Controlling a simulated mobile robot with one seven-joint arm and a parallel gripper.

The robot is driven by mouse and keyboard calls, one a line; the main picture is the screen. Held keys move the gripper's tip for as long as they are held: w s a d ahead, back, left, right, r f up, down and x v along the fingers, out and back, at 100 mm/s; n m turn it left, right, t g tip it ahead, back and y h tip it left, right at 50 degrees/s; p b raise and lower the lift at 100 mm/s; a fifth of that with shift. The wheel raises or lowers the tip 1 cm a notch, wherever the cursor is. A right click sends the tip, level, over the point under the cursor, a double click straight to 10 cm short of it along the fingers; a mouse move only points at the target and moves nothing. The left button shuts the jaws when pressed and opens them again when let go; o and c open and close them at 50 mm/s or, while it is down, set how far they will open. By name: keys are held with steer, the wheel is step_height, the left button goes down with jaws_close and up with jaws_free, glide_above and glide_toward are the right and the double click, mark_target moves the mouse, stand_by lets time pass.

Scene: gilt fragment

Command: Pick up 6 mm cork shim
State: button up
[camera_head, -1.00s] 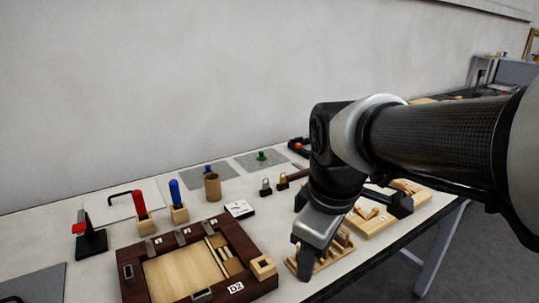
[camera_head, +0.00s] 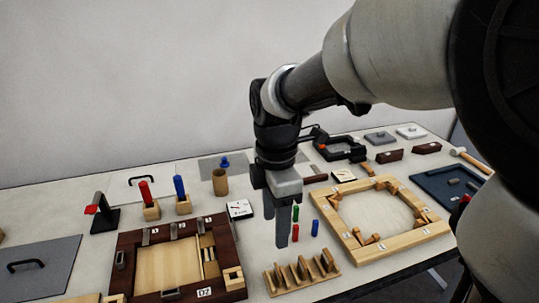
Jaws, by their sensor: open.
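A small light-wood rack (camera_head: 276,289) near the front edge of the table holds several upright tan pieces (camera_head: 303,268). They may be the shims, but no thickness mark is readable, so I cannot tell which is the 6 mm cork shim. My gripper (camera_head: 284,240) points down above and behind the rack, with its fingers apart from the pieces. It is open, and nothing shows between its fingers. One finger partly hides the other.
A dark red wooden frame (camera_head: 127,238) lies left of the rack, and a pale octagonal frame (camera_head: 334,218) lies to the right. Small green and blue pegs (camera_head: 315,228) stand close behind my gripper. A cork-coloured cup (camera_head: 220,182) stands farther back.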

mark_target(278, 269)
step_height(278, 269, down, 12)
steer(key=shift+f+b, duration=0.1)
steer(key=shift+b, duration=1.05)
steer(key=f, duration=0.2)
steer(key=f+b, duration=0.1)
steer(key=f, duration=0.1)
steer(key=shift+s+d, duration=0.2)
steer(key=shift+d, duration=0.2)
steer(key=shift+f, duration=0.6)
steer(key=c, duration=1.1)
